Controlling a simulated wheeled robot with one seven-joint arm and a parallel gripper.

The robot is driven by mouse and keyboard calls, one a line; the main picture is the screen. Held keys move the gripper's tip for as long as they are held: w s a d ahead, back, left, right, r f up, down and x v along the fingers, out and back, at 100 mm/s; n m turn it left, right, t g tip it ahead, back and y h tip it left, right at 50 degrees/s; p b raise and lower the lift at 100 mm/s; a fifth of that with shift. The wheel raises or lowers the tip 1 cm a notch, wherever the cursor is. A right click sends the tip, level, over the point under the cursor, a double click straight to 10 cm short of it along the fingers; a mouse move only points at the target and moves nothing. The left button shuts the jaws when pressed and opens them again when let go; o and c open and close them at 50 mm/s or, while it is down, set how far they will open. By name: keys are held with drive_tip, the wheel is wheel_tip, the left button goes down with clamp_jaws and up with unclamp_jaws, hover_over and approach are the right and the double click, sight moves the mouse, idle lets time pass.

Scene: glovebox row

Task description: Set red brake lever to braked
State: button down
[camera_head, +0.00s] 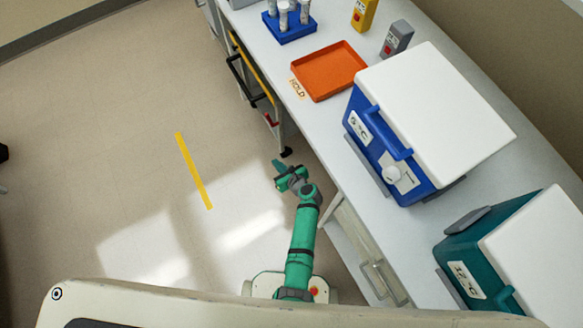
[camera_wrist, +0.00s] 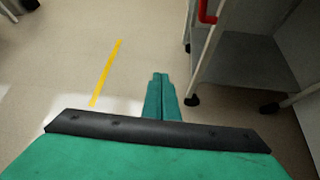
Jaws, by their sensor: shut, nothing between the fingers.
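The red brake lever (camera_head: 271,120) is on the near end of a cart (camera_head: 262,78) standing against the bench. In the wrist view the red lever (camera_wrist: 207,12) shows at the top, to the right of my fingertips, cut off by the picture edge. My gripper (camera_head: 278,164) is below the lever in the head view, over open floor beside the cart. In the wrist view my gripper's fingers (camera_wrist: 160,78) are together with nothing between them. The gripper is apart from the lever. I cannot tell the lever's exact setting.
The cart has a black handle (camera_head: 241,66) and a black caster (camera_wrist: 192,100). The bench carries an orange tray (camera_head: 329,70), a blue box (camera_head: 380,150), a teal box (camera_head: 480,245) and a blue tube rack (camera_head: 290,28). Floor with a yellow strip (camera_head: 194,170) lies clear at left.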

drive_tip(key=s+d+r+n+h, duration=0.1)
drive_tip(key=s+d+n+h, duration=0.1)
drive_tip(key=s, duration=0.5)
drive_tip(key=s+d+n+t+h, duration=0.1)
drive_tip(key=s+d+n+h, duration=0.1)
drive_tip(key=s+d+n, duration=0.3)
drive_tip(key=shift+s+d+r+n, duration=0.15)
drive_tip(key=shift+s+r+n, duration=0.2)
drive_tip(key=shift+s+n, duration=1.05)
drive_tip(key=shift+s+m, duration=0.25)
drive_tip(key=shift+m, duration=0.05)
drive_tip(key=s+d+r+n+t+h, duration=0.2)
drive_tip(key=s+d+r+n+h, duration=0.1)
drive_tip(key=s+r+n, duration=0.9)
drive_tip(key=s+r+n+t, duration=0.2)
drive_tip(key=r+n, duration=0.2)
drive_tip(key=r, duration=0.8)
drive_tip(key=s+r+n+t, duration=0.1)
drive_tip(key=s+r+n, duration=0.2)
drive_tip(key=r, duration=0.9)
drive_tip(key=shift+s+a+n+t, duration=0.15)
drive_tip(key=shift+a+n+t, duration=0.2)
drive_tip(key=shift+n, duration=0.25)
drive_tip(key=shift+r, duration=0.1)
